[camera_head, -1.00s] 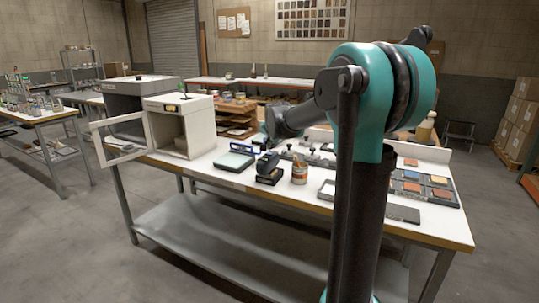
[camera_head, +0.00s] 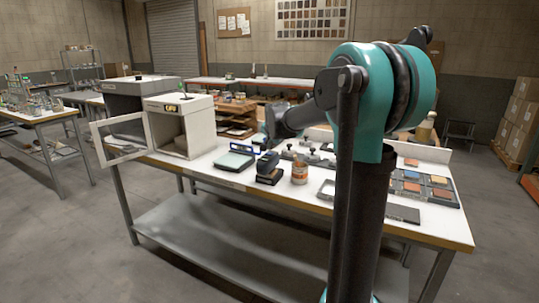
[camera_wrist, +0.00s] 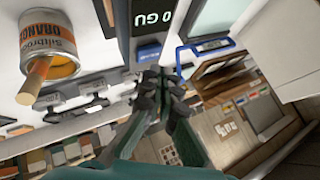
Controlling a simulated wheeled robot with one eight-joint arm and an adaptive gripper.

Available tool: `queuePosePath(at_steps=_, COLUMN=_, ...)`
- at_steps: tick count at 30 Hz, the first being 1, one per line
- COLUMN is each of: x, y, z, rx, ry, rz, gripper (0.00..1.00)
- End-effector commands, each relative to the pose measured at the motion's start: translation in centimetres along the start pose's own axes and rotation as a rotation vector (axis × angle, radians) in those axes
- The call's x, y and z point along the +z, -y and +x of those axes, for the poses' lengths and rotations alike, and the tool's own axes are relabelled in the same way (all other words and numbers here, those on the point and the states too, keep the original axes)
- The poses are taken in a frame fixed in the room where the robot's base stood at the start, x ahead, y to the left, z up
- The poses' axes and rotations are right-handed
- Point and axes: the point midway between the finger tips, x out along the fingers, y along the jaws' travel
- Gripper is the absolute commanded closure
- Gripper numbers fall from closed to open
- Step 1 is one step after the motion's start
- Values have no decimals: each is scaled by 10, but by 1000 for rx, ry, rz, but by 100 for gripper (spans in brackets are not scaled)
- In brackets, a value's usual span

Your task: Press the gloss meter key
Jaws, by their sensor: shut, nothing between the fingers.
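The gloss meter (camera_head: 267,170) is a small dark device on the white bench top, near the bench's middle in the head view. In the wrist view the gloss meter (camera_wrist: 150,14) is at the top, its black display reading "0 GU" upside down. A blue key (camera_wrist: 149,53) shows on it just below the display. My gripper (camera_wrist: 163,76) is shut and empty, its dark fingertips just below the blue key in the wrist picture. I cannot tell whether they touch it. In the head view the fingers are not clearly visible.
An open orange colorant can (camera_wrist: 50,45) with a stick stands beside the meter; it also shows in the head view (camera_head: 300,172). A flat device with a pale green screen (camera_head: 234,160) lies left of the meter. A white cabinet (camera_head: 200,138) with an open door is farther left.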

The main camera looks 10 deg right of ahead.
Motion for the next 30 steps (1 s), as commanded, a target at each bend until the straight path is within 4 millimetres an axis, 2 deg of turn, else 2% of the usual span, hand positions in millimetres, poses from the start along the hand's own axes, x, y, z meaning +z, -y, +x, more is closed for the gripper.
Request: queuePosePath(at_steps=30, x=5, y=-5, z=6, rx=0, ry=0, rz=0, gripper=100)
